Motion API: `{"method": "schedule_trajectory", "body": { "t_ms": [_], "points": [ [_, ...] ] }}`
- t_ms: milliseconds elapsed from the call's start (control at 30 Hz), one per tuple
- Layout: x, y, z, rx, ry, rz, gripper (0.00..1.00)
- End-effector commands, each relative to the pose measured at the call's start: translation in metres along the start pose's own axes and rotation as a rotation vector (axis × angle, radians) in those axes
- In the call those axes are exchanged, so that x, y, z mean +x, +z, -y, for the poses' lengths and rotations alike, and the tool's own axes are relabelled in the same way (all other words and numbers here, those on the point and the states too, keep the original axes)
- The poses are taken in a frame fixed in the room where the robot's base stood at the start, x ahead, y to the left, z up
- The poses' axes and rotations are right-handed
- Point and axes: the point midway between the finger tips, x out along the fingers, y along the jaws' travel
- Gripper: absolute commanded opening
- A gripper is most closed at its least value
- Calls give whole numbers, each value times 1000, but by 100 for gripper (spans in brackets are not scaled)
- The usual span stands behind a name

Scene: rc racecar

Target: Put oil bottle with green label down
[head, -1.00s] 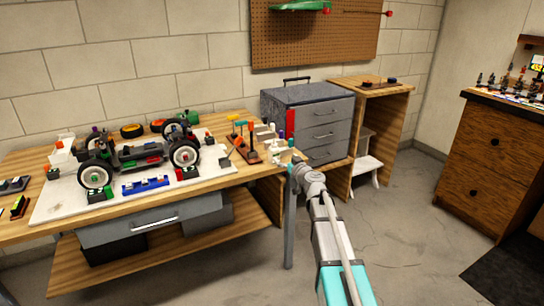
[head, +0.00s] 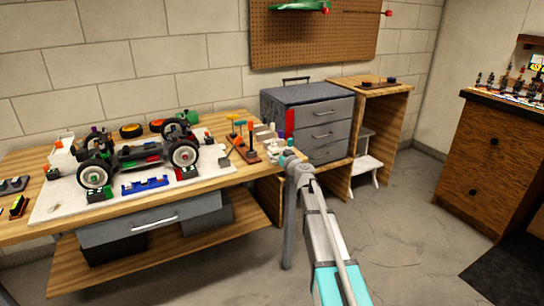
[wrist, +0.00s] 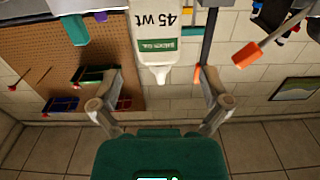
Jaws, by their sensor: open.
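The white oil bottle with the green label (wrist: 157,28) appears upside down in the wrist view at top centre. It bears "45 wt", and its narrow nozzle points toward my gripper. My gripper (wrist: 161,78) is open, with one finger left and one right of the nozzle tip, and gaps show on both sides. In the head view, my gripper (head: 289,157) is at the workbench's right end, by a group of small bottles (head: 268,131). I cannot tell there which one has the green label.
The workbench (head: 238,174) carries an RC car (head: 138,152) on a white mat and a tool stand (head: 247,156). A grey drawer box (head: 310,104) stands behind my gripper. In the wrist view, an orange-handled tool (wrist: 246,55) lies right of the bottle and a teal-ended object (wrist: 75,28) left.

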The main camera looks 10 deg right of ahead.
Motion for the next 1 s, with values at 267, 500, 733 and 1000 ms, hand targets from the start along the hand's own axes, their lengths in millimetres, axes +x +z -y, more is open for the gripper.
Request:
{"method": "schedule_trajectory", "body": {
  "t_ms": [267,500,733,1000],
  "points": [
    [34,2,-1,0,0,0,97],
    [41,2,0,0,-1,0,97],
    [40,2,1,0,-1,0,97],
    [40,2,1,0,-2,0,90]
  ]
}}
